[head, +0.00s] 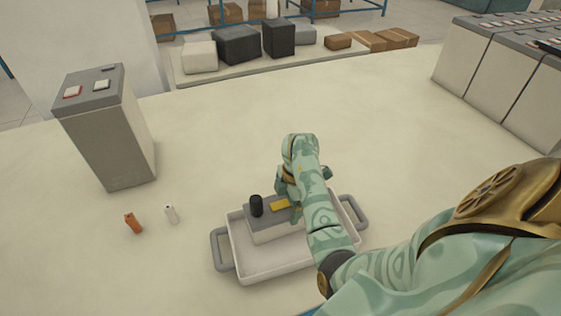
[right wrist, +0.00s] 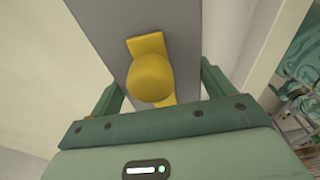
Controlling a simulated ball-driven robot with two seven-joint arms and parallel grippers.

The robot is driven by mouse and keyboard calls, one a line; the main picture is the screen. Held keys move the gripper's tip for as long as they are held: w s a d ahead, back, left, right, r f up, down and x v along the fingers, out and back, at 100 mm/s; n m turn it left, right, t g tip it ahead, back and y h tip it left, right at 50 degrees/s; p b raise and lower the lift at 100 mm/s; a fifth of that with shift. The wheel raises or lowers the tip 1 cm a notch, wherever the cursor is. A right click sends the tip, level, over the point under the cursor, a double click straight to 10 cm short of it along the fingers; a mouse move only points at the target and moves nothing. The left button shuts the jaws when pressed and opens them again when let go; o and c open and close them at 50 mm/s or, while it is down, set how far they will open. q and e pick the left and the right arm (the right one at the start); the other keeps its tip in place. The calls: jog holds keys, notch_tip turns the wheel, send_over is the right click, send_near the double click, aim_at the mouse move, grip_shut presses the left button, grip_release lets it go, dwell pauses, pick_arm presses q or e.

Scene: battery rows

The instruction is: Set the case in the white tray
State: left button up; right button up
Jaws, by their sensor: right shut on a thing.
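The case (head: 272,233), a pale box with a grey top, a black knob and a yellow part, is within the outline of the white tray (head: 262,268). I cannot tell whether its underside touches the tray floor. The tray has a grey handle at each end. My right gripper (head: 291,200) is over the right part of the case, partly hidden by my arm. In the right wrist view, its two fingers (right wrist: 160,88) straddle the case's grey top (right wrist: 105,20), with the rounded yellow part (right wrist: 150,75) between them. My left gripper is not in view.
More cabinets (head: 490,75) line the right back. The table middle behind the tray is clear.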

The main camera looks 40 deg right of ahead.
jog(key=shift+w+a, duration=0.15)
jog(key=shift+a, duration=0.25)
jog(key=shift+a+r, duration=0.15)
jog(key=shift+a, duration=0.05)
jog(key=shift+s+d, duration=0.1)
jog(key=shift+s, duration=0.2)
jog(key=shift+d, duration=0.2)
jog(key=shift+f, duration=0.25)
jog(key=o, duration=1.3)
jog(key=shift+w, duration=0.1)
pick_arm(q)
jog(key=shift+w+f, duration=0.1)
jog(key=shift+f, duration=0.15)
pick_arm(e)
jog(key=shift+a+r, duration=0.1)
jog(key=shift+a, duration=0.05)
pick_arm(q)
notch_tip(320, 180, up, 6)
jog(key=p, duration=0.6)
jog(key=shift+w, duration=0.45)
pick_arm(e)
notch_tip(320, 180, up, 12)
jog(key=d, duration=0.2)
jog(key=shift+s, duration=0.35)
